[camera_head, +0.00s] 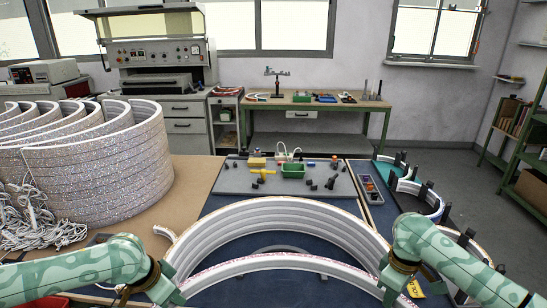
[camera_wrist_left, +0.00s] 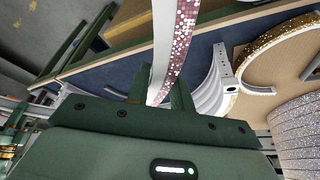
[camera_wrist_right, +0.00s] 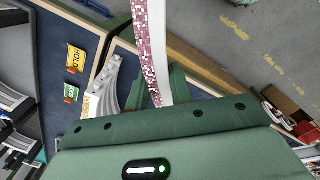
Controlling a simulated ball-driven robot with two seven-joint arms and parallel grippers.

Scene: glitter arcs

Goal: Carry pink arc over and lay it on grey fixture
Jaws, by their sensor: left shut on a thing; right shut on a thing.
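The pink arc (camera_head: 280,262) is a thin curved strip with a white side and pink glitter face, spanning the front of the head view. My left gripper (camera_head: 172,290) is shut on its left end and my right gripper (camera_head: 392,285) on its right end. The glitter face shows in the left wrist view (camera_wrist_left: 182,45) and right wrist view (camera_wrist_right: 150,45). A pale grey ribbed curved form (camera_head: 275,220), apparently the grey fixture, stands just behind the arc; the arc appears raised and apart from it. The fixture's lower front is partly hidden.
A tall stack of silver-glitter arcs (camera_head: 100,165) and a tangled white cord (camera_head: 38,220) are at the left. A gold-glitter arc (camera_wrist_left: 275,42) lies beside the fixture in the left wrist view.

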